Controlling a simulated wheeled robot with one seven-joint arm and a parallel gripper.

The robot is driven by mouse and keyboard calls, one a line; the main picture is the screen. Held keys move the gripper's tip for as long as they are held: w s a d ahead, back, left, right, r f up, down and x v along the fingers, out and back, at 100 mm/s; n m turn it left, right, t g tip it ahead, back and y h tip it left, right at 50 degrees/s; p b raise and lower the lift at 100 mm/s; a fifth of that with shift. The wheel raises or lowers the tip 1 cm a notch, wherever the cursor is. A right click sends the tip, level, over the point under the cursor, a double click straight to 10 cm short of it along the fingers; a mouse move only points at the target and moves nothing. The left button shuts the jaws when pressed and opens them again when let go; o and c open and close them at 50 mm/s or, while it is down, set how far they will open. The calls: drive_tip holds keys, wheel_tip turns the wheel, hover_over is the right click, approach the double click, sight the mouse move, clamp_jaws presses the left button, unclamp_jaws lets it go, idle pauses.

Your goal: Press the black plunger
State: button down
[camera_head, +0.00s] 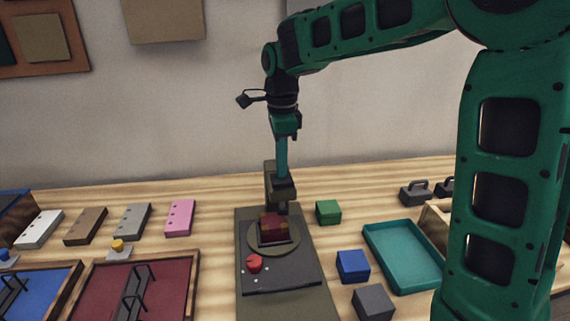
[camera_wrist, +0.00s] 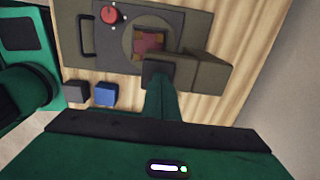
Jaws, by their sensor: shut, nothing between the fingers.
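The black plunger (camera_head: 282,190) is a dark block at the front of an olive post (camera_head: 270,170), above a round plate on a dark base. In the wrist view the plunger (camera_wrist: 155,72) shows just past my fingertips, beside the olive post. My gripper (camera_head: 281,177) points straight down with its teal fingers shut and empty. Its tips are at the plunger's top, and I cannot tell whether they touch it. In the wrist view the fingers (camera_wrist: 160,84) hide part of the plunger. A dark red block (camera_head: 272,222) sits on the round plate below.
A red knob (camera_head: 254,263) is on the base (camera_head: 285,283). A green block (camera_head: 328,211), a blue block (camera_head: 352,266), a grey block (camera_head: 373,302) and a teal tray (camera_head: 398,279) are to the right. Framed trays with dark handles and several flat boxes are left.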

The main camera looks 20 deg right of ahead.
drive_tip(key=shift+s+f, duration=0.15)
drive_tip(key=shift+f, duration=0.3)
drive_tip(key=shift+r, duration=0.35)
wheel_tip(320, 180, up, 14)
drive_tip(key=shift+w, duration=0.25)
drive_tip(key=s+d+f+n, duration=0.3)
drive_tip(key=s+d+f, duration=0.1)
drive_tip(key=s+d, duration=0.4)
drive_tip(key=s+d+f+n, duration=0.3)
drive_tip(key=s+d+f, duration=0.2)
drive_tip(key=d, duration=0.4)
drive_tip(key=s+d+f+n, duration=0.3)
drive_tip(key=s+f, duration=0.3)
drive_tip(key=s, duration=0.3)
drive_tip(key=s+d+f+n, duration=0.3)
drive_tip(key=s+f, duration=0.3)
drive_tip(key=s, duration=0.3)
drive_tip(key=shift+s+n, duration=0.25)
drive_tip(key=shift+n, duration=0.35)
